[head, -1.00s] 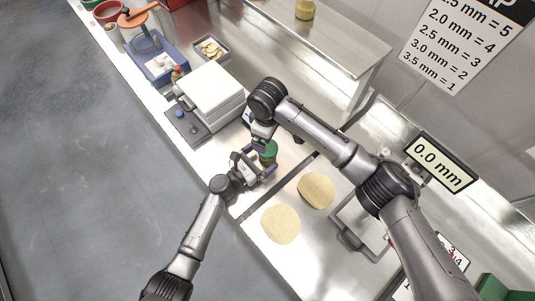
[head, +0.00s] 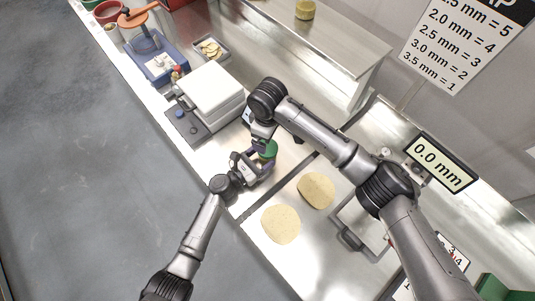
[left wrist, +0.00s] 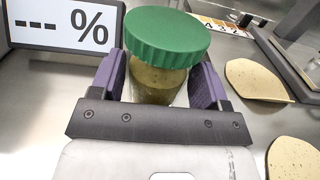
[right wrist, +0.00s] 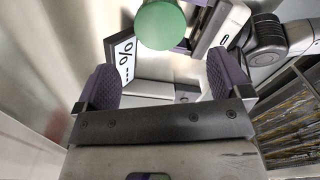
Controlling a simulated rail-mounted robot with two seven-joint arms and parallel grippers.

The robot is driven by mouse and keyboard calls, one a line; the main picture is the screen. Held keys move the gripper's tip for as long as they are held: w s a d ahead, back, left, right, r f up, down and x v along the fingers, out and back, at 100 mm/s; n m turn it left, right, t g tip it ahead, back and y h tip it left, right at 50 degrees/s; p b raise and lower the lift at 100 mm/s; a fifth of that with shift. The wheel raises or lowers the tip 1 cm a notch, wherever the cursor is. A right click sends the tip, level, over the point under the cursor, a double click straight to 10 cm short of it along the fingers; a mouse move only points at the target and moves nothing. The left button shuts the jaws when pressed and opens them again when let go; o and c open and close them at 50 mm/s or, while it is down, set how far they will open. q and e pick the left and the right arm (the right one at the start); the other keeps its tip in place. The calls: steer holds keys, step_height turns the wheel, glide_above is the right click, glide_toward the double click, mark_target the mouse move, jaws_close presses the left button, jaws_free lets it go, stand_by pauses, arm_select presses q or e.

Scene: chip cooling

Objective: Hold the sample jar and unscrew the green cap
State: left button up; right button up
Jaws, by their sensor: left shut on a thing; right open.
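The sample jar (left wrist: 157,85) has a ribbed green cap (left wrist: 165,37) on top and greenish-brown contents. It stands between the purple fingers of my left gripper (left wrist: 160,82), which is shut on the jar's body below the cap. In the head view the green cap (head: 269,149) shows beside my left gripper (head: 261,165). My right gripper (right wrist: 165,85) is open and empty. In the right wrist view the green cap (right wrist: 160,25) is beyond its fingers, near the top edge, apart from them.
A display reading "--- %" (left wrist: 65,24) stands behind the jar. Two round flat slices (head: 281,224) (head: 316,190) lie on the steel counter to the right. A white-topped machine (head: 213,88) stands on the left. My right forearm hangs over the counter.

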mark_target(267, 154)
arm_select(q)
steer(key=shift+c, duration=1.4)
arm_select(e)
steer(key=shift+w+r, duration=0.2)
steer(key=shift+r, duration=0.1)
arm_select(q)
steer(key=shift+c, duration=0.8)
steer(key=shift+w, duration=0.1)
arm_select(e)
steer(key=m, duration=0.2)
steer(key=d+m, duration=0.1)
steer(key=m, duration=0.2)
steer(key=shift+d+f+m+h, duration=0.15)
steer(key=shift+m+h, duration=0.15)
steer(key=shift+h, duration=0.1)
steer(key=m, duration=0.5)
steer(key=shift+s+a+f, duration=0.15)
steer(key=shift+s+a, duration=0.05)
steer(key=shift+a, duration=0.2)
steer(key=m, duration=0.3)
steer(key=shift+a+m+y, duration=0.2)
steer(key=shift+m+y, duration=0.1)
steer(key=m, duration=0.3)
steer(key=shift+f+m, duration=0.4)
steer(key=shift+f, duration=3.6)
